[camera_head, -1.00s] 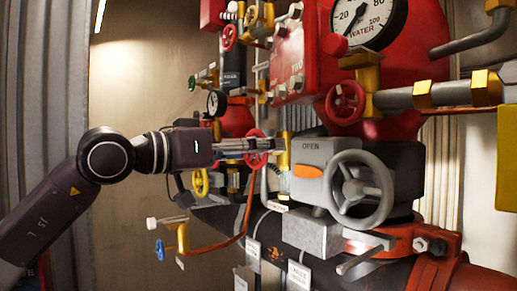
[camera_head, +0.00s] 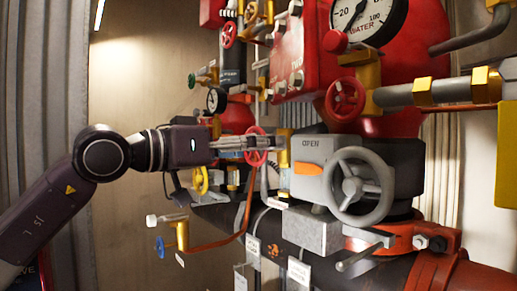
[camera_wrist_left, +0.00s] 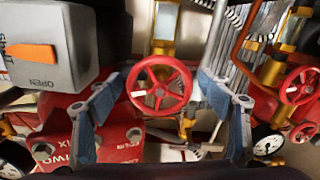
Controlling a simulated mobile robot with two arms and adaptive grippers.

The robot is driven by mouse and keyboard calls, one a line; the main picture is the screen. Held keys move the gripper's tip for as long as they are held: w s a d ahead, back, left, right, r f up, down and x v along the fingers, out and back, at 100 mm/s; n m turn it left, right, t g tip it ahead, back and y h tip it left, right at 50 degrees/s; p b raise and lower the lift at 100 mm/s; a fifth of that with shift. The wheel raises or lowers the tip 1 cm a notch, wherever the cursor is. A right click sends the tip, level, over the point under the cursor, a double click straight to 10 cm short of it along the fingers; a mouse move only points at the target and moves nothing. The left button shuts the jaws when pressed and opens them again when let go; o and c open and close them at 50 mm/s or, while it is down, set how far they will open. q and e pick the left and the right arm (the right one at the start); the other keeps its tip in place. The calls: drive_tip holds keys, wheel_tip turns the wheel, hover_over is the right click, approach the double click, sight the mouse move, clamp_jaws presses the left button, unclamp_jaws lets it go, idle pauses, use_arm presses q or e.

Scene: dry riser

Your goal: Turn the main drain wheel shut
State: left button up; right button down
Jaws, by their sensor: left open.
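A red spoked handwheel (camera_wrist_left: 160,85) on a brass valve is in the middle of the left wrist view. It also shows in the head view (camera_head: 256,147), partly behind my left gripper (camera_head: 272,145). My left gripper (camera_wrist_left: 162,100) is open, with one finger on each side of this wheel. I see no clear contact, and I cannot tell how deep the wheel sits between the fingers. No readable label shows whether it is the main drain wheel. My right gripper is in neither view.
A grey handwheel (camera_head: 358,187) and its housing (camera_head: 307,158), with an orange indicator and "OPEN" marking, stand close to the right of the fingers. Free room lies left.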

use_arm(q)
drive_tip(key=v, duration=1.1)
drive_tip(key=shift+s+a, duration=0.15)
drive_tip(key=shift+a, duration=0.15)
drive_tip(key=shift+f, duration=0.1)
